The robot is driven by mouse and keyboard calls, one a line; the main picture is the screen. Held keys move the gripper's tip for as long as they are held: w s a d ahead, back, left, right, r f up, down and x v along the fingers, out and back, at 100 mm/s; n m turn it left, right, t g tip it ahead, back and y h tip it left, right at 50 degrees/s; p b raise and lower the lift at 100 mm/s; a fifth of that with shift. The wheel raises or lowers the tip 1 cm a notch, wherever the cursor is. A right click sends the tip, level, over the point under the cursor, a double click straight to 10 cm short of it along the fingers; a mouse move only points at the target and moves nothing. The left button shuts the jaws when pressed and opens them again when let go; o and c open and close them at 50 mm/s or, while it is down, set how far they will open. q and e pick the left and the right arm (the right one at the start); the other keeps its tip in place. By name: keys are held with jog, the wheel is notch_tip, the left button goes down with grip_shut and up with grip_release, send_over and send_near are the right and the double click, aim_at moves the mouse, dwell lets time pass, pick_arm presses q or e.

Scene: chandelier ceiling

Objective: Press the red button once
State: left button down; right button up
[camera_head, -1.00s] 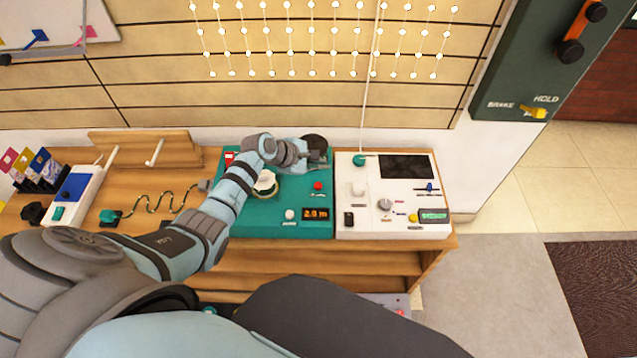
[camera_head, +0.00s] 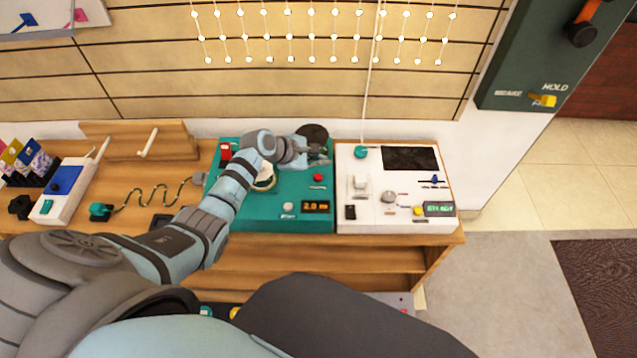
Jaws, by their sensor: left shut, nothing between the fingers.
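A small round red button (camera_head: 318,177) sits on the right part of the teal panel (camera_head: 240,215), above its orange-lit display. My left arm reaches in from the left across this panel. My left gripper (camera_head: 320,154) is shut and empty, a little beyond the button in the picture. The button shows clear of the fingers. Whether the gripper touches the panel or hovers over it, I cannot tell. My right gripper is not in view.
A white panel (camera_head: 380,222) with knobs, a dark screen and a yellow button adjoins on the right. A round dark object (camera_head: 313,133) stands behind the gripper. A red part (camera_head: 225,150) sits at the teal panel's back left. A wavy cable (camera_head: 150,200) lies on the wooden bench.

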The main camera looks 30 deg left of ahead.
aim_at(319, 179)
pick_arm(q)
notch_tip(319, 179, down, 4)
jog(key=shift+r+b, duration=0.15)
jog(key=shift+b, duration=0.9)
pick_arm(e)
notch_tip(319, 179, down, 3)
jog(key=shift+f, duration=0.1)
pick_arm(q)
jog(key=shift+f, duration=0.5)
jog(key=shift+f+b, duration=0.45)
jog(key=shift+f, duration=0.05)
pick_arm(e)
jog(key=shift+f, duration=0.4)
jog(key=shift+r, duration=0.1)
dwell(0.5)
pick_arm(q)
jog(key=shift+r+p, duration=0.95)
jog(key=shift+p, duration=0.2)
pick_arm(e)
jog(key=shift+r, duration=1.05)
